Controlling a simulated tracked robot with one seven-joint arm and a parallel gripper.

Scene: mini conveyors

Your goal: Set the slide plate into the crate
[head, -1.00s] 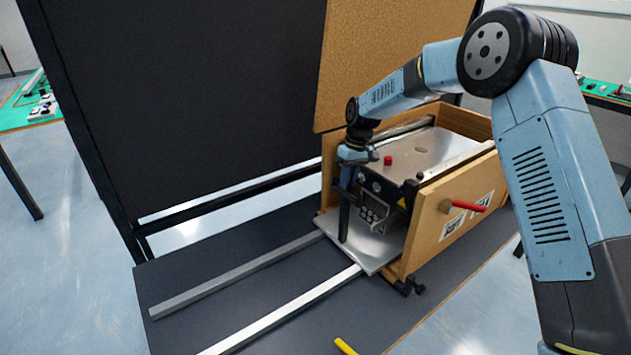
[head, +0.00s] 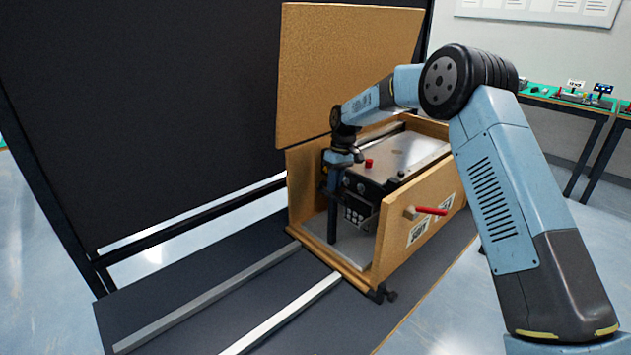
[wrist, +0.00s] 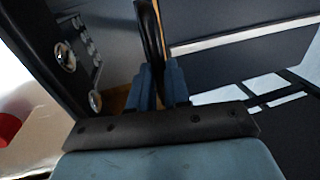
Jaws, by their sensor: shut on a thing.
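The wooden crate (head: 394,258) stands on the dark table with its near end open and its lid raised. The grey metal slide plate (head: 352,250) lies flat in the crate, its front edge close to the open end. On it sits a mini conveyor with a black control panel (head: 358,190) and a red button (head: 368,163). My gripper (head: 334,182) is at the left front of the panel, shut on a dark upright post (head: 332,220) that runs down to the plate. In the wrist view, my gripper's fingers (wrist: 160,85) close around this dark post; its foot is hidden there.
Two metal rails (head: 282,315) run from the crate's open end towards the front. A red-handled latch (head: 430,211) sticks out from the crate's right wall. A black panel (head: 160,110) stands behind the table on the left.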

